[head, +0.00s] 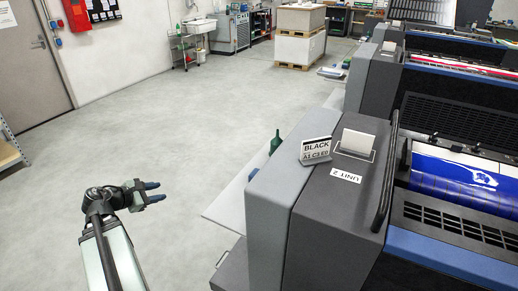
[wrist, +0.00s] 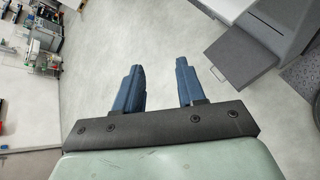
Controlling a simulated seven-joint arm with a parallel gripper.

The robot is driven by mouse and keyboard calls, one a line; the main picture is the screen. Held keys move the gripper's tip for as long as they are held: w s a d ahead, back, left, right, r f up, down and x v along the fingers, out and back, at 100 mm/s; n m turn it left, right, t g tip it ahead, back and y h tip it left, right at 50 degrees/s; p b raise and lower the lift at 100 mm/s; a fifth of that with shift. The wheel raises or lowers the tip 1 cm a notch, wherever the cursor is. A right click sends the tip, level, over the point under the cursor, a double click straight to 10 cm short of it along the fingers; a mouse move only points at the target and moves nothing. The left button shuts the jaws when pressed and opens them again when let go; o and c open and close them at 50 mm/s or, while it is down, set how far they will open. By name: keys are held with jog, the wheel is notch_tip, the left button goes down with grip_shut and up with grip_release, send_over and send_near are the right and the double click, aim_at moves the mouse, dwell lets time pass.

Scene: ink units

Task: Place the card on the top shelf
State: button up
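A white card (head: 317,149) printed "BLACK A1 C3 E0" stands tilted on top of the grey press unit (head: 300,190) marked "UNIT 2". A blank white piece (head: 358,141) stands just right of it. A shelf rack (head: 8,154) is cut off at the left edge of the head view; its top shelf cannot be made out. My gripper (head: 154,191) is left of the press unit, over the floor and well apart from the card. In the wrist view my gripper (wrist: 159,67) is open, with bare floor between its blue fingers. The card is not seen there.
A green bottle (head: 275,142) stands behind the near press unit. A dark handrail (head: 386,178) rises on its right, beside a blue ink roller (head: 455,175). More press units stand farther back. A pallet stack (head: 300,45) is at the back. The floor at left is clear.

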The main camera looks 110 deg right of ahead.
jog(key=s+a+r+g+y, duration=0.2)
jog(key=s+r, duration=0.4)
jog(key=s, duration=0.6)
jog(key=s+a+r+g+y, duration=0.3)
jog(key=s+a+r, duration=0.2)
jog(key=s, duration=0.7)
jog(key=s+a+r+g+y, duration=0.2)
jog(key=s+r, duration=0.4)
jog(key=s, duration=0.7)
jog(key=shift+a+r+m+g, duration=0.2)
jog(key=shift+a+g, duration=0.2)
jog(key=shift+a, duration=0.05)
jog(key=shift+a+r+m+g, duration=0.2)
jog(key=shift+a+g, duration=0.2)
jog(key=shift+a, duration=0.05)
jog(key=shift+s, duration=0.3)
send_near(331, 138)
jog(key=shift+s+d+f, duration=0.1)
jog(key=shift+s+d, duration=0.1)
jog(key=shift+s, duration=1)
jog(key=shift+s+d+f, duration=0.1)
jog(key=shift+s+d, duration=0.05)
jog(key=shift+s, duration=1.1)
grip_shut()
